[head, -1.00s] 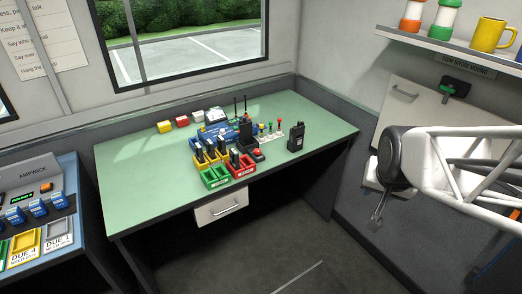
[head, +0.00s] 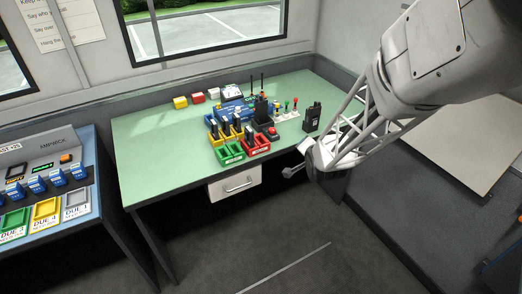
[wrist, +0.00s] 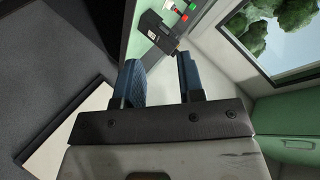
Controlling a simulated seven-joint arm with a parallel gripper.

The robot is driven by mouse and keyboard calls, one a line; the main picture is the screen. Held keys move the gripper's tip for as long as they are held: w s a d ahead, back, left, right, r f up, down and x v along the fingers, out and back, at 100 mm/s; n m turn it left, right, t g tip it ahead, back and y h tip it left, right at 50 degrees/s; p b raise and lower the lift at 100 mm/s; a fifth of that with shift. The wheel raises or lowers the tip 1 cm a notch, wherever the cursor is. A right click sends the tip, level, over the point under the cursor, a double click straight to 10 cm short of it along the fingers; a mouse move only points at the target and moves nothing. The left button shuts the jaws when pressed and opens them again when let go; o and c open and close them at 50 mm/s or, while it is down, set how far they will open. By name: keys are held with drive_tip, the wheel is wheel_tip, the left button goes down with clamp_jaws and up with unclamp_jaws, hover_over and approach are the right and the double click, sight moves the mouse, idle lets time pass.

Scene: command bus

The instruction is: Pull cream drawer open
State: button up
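The cream drawer (head: 252,178) is under the front edge of the green desk (head: 155,165), with a silver bar handle (head: 238,187) across its front. It looks shut. My gripper (head: 290,172) is in the air in front of the desk, to the right of the drawer and apart from its handle. The wrist view shows the two blue-grey fingers (wrist: 160,78) spread with an empty gap between them. I cannot make out the drawer handle in the wrist view.
A black radio (head: 312,117) stands near the desk's right front edge, close to my arm. Green (head: 230,153) and red (head: 257,145) trays sit above the drawer. A blue console (head: 90,215) stands at left. The floor before the drawer is clear.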

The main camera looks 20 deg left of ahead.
drive_tip(key=w+a+f+m+t+y, duration=0.1)
drive_tip(key=a+f+y, duration=0.1)
drive_tip(key=a+f, duration=0.4)
drive_tip(key=m+t+y, duration=0.2)
drive_tip(key=m+y, duration=0.1)
drive_tip(key=y, duration=0.4)
approach(239, 187)
drive_tip(key=w+a, duration=0.1)
drive_tip(key=w, duration=0.1)
drive_tip(key=shift+a, duration=0.2)
drive_tip(key=shift+x, duration=3.9)
drive_tip(key=shift+c, duration=0.3)
clamp_jaws()
